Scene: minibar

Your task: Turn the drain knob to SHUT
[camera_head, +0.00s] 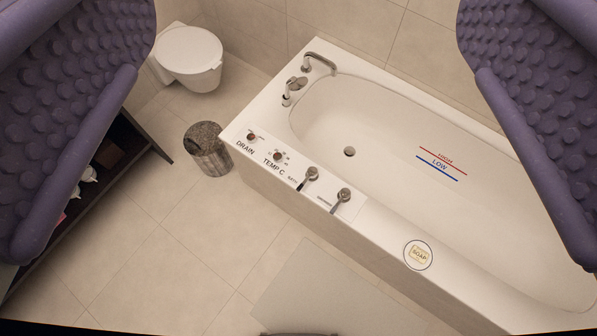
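The drain knob (252,137) is a small dark reddish-brown knob on the left end of the bathtub's near rim, above the printed word DRAIN. Its pointer and setting are too small to read. The white bathtub (390,238) fills the right half of the view. Inside it, a dark round drain hole (349,151) shows in the bare bottom. My gripper (308,110) has its two purple padded fingers far apart at the left and right edges. It is open and empty, and the knob lies well beyond it, apart from it.
A TEMP C knob (278,156) and two lever handles (342,198) sit right of the drain knob. Soap (419,254) lies on the rim. A faucet (318,62), bin (207,150), toilet (190,58) and dark shelf (122,160) stand around. The floor in front is clear except a pale mat (325,290).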

